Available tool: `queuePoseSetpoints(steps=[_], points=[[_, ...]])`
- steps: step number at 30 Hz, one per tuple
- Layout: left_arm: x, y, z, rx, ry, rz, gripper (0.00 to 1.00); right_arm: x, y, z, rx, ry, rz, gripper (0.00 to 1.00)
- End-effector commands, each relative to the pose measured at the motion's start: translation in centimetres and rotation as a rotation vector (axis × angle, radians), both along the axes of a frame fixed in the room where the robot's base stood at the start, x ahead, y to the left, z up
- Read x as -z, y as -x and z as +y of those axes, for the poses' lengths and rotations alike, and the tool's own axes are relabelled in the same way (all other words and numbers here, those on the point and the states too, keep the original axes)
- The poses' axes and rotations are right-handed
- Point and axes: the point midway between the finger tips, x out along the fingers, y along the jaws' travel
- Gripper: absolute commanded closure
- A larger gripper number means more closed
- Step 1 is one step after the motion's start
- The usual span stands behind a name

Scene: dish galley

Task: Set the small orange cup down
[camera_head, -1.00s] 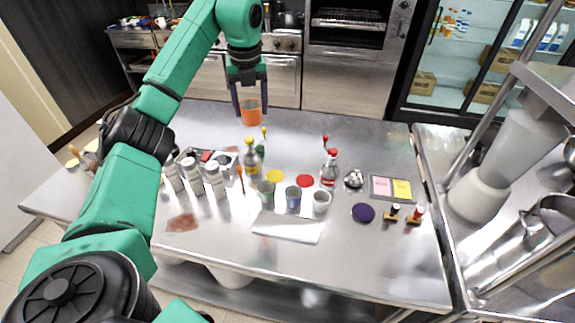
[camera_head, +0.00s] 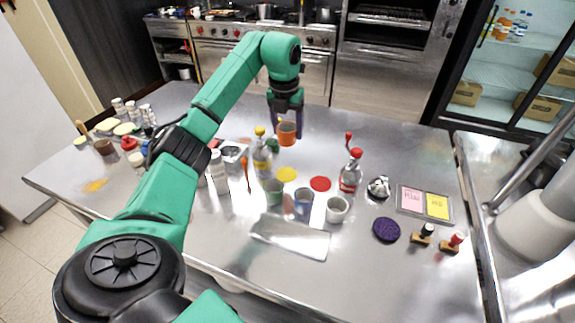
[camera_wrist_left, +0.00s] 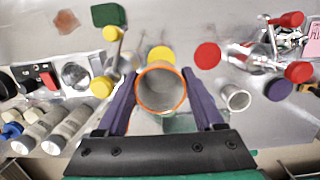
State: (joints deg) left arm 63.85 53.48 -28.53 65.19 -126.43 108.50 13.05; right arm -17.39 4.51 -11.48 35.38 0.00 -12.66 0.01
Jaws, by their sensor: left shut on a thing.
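The small orange cup (camera_head: 287,135) is upright between the fingers of my left gripper (camera_head: 286,126), which is shut on it. In the left wrist view my left gripper (camera_wrist_left: 160,78) has a purple finger on each side of the cup, and the cup's round orange rim (camera_wrist_left: 160,112) faces the camera. In the head view the cup appears just beyond a yellow disc (camera_head: 287,174) on the steel table; I cannot tell its height above the surface. A red disc (camera_head: 320,184) lies right of the yellow one. My right gripper is not in view.
Green (camera_head: 273,192), blue (camera_head: 303,204) and white (camera_head: 337,209) cups stand nearer me, behind a pale tray (camera_head: 290,238). The table's far middle looks clear.

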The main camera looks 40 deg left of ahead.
Motion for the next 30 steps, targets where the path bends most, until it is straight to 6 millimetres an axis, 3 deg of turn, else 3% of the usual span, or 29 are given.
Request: queuePoseSetpoints(steps=[1, 6, 18, 28, 29, 30], points=[[1.7, 0.2, 0.0, 0.000, -0.001, 0.008, 0.89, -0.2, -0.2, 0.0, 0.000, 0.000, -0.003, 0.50], [6.3, 0.1, 0.0, -0.001, 0.001, 0.004, 0.89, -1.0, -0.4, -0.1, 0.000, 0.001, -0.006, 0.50], [12.3, 0.1, 0.0, -0.003, 0.001, 0.002, 0.89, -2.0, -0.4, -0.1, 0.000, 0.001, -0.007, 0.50], [12.9, 0.0, 0.0, -0.003, 0.000, -0.002, 0.89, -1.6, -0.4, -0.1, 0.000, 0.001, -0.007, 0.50], [12.9, 0.0, 0.0, -0.003, 0.000, -0.002, 0.23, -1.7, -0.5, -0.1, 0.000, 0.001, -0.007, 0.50], [12.8, 0.0, 0.0, -0.003, 0.000, -0.002, 0.18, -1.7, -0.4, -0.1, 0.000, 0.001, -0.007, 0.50]])
